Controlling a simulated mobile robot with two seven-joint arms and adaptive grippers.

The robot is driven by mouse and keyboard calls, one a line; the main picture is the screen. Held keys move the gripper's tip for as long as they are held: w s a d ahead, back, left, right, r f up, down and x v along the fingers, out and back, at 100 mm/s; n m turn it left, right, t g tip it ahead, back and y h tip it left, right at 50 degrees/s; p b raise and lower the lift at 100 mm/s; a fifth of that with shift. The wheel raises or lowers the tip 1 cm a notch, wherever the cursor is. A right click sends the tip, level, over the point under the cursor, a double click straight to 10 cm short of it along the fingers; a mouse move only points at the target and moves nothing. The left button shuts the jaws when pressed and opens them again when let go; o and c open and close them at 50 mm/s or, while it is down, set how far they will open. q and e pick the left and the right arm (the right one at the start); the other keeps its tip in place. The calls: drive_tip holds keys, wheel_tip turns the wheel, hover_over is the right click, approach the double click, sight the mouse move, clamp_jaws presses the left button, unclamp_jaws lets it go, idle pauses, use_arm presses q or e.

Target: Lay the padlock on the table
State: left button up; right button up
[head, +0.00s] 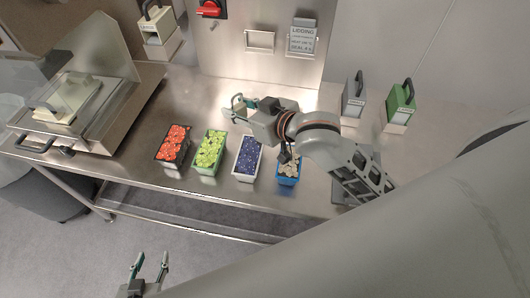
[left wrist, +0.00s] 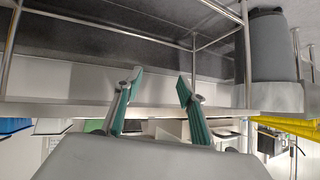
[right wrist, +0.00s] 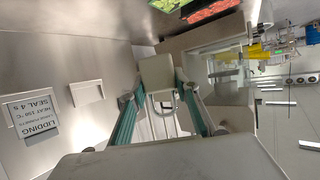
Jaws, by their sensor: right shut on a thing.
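The padlock (right wrist: 157,73), a pale block with a metal loop on its palm side, is between the fingertips of my right gripper (right wrist: 155,92) in the right wrist view. In the head view my right gripper (head: 234,106) is above the steel table (head: 330,196), behind the food trays, and points left; the padlock is too small to make out there. My left gripper (head: 150,262) is open and empty, low in front of the table's front edge. It also shows in the left wrist view (left wrist: 160,80).
Trays of red (head: 173,143), green (head: 209,150) and blue (head: 247,157) pieces and a blue tray (head: 289,168) line the table. A sealing machine (head: 115,108) stands left. Grey (head: 352,98) and green (head: 399,101) handled blocks stand right. A red switch (head: 209,9) is on the wall.

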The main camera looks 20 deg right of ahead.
drive_tip(key=w+d+r+n+g+y+b, duration=0.1)
drive_tip(key=w+d+r+b, duration=0.15)
drive_tip(key=w, duration=0.45)
drive_tip(key=w+d+r+n+y+b, duration=0.1)
drive_tip(key=w+d, duration=0.2)
drive_tip(key=w, duration=0.4)
wheel_tip(320, 180, down, 15)
drive_tip(key=b, duration=0.2)
drive_tip(key=shift+f+b, duration=0.15)
drive_tip(key=shift+b, duration=0.25)
drive_tip(key=shift+f+b, duration=0.5)
drive_tip(key=shift+f, duration=1.9)
use_arm(q)
wheel_tip(320, 180, down, 6)
drive_tip(key=d, duration=0.1)
drive_tip(key=shift+s+f, duration=0.2)
drive_tip(key=shift+s, duration=0.05)
use_arm(e)
drive_tip(key=shift+r, duration=0.1)
use_arm(q)
drive_tip(key=shift+f, duration=0.1)
use_arm(e)
drive_tip(key=o, duration=1.2)
drive_tip(key=shift+o, duration=0.2)
